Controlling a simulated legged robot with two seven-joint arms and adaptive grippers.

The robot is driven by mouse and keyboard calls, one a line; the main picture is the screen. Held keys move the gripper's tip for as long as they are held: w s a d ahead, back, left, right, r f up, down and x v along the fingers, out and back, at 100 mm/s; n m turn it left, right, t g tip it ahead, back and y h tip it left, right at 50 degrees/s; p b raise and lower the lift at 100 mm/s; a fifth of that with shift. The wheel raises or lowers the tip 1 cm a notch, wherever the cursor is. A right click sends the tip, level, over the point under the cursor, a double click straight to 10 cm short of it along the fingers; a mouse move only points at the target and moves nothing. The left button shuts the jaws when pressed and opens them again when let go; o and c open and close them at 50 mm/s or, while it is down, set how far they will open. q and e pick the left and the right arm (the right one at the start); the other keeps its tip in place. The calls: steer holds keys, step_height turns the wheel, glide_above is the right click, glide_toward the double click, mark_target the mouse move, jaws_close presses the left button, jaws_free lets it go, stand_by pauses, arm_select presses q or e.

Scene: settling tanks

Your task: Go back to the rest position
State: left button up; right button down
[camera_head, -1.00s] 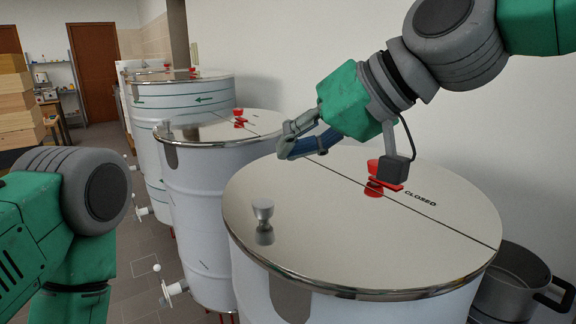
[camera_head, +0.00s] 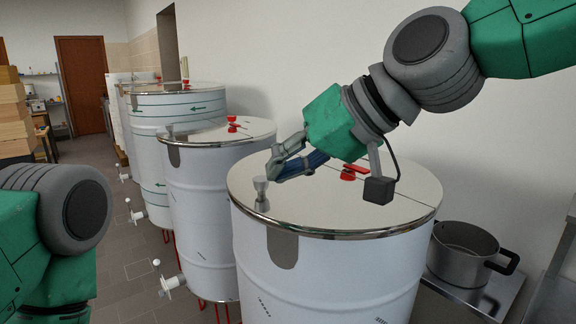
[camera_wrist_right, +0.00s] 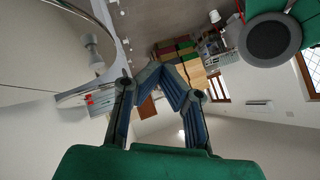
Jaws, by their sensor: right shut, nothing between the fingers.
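My right gripper (camera_head: 280,170) hangs from the right over the lid of the nearest white tank (camera_head: 330,272) in the head view. Its fingers are shut with nothing between them, and it hides part of the lid. In the right wrist view the gripper (camera_wrist_right: 168,72) shows its blue-padded fingers meeting at the tips. A grey lid knob (camera_head: 261,190) stands just left of and below the fingers in the head view. A red handle (camera_head: 352,171) on the lid is partly behind the wrist. My left arm shows at the left edge; its gripper is outside the picture.
More white tanks (camera_head: 205,190) with steel lids stand in a row behind. A steel pot (camera_head: 462,255) is right of the near tank. Wooden boxes (camera_head: 14,115) are stacked at far left. The tiled floor (camera_head: 125,260) left of the tanks is clear. A wall is close on the right.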

steer(key=d+f+m+h+b, duration=0.15)
steer(key=d+f, duration=0.25)
steer(key=f, duration=0.9)
steer(key=s+d+f+m+g+h+b, duration=0.1)
steer(key=d+f+b, duration=0.15)
steer(key=f, duration=0.95)
steer(key=d+f+m+h+b, duration=0.15)
steer(key=d+f, duration=0.25)
steer(key=f, duration=0.9)
steer(key=s+d+f+g+h+b, duration=0.1)
steer(key=s+d+f+h+b, duration=0.1)
steer(key=s+d+f, duration=0.7)
steer(key=s+d+f+g+h+b, duration=0.2)
steer(key=s+d+f+b, duration=0.3)
steer(key=s+d+f, duration=0.4)
steer(key=s+f+h, duration=0.1)
steer(key=s+f, duration=0.4)
steer(key=f, duration=0.3)
steer(key=shift+d, duration=0.2)
steer(key=shift+a, duration=0.15)
steer(key=shift+d, duration=0.2)
